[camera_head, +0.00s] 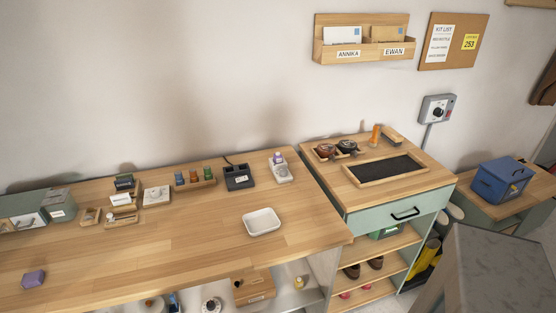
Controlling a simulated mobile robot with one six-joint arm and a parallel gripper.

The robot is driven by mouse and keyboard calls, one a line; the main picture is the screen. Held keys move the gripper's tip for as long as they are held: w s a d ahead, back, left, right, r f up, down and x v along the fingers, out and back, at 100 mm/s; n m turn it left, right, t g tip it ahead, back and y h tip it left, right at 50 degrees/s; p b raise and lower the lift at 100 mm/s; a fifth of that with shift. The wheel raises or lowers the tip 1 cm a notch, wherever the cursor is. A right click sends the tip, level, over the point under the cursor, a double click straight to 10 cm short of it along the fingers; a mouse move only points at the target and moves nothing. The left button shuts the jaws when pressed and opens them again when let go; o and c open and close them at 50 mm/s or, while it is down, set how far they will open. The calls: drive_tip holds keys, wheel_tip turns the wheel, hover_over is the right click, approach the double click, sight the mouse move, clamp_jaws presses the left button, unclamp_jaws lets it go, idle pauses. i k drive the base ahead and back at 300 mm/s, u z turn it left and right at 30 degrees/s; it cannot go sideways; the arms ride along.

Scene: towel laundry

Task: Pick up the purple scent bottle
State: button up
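A small bottle with purple on it (278,158) stands in a white holder (283,174) at the back right of the long wooden table. It is small in the picture, and its label cannot be read. A purple block-like object (34,279) lies at the table's front left; I cannot tell what it is. My gripper is not in view.
A white dish (262,222) sits in front of the holder, with a dark box (238,177) to its left. Small trays and bottles line the table's back. A side cabinet (405,209) adjoins on the right. The table's middle front (150,260) is clear.

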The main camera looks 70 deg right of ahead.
sight(277, 156)
drive_tip(key=u, duration=1.2)
drive_tip(key=k, duration=0.15)
drive_tip(key=z, duration=3.25)
drive_tip(key=k, duration=0.6)
drive_tip(key=i, duration=0.5)
drive_tip(key=z, duration=0.1)
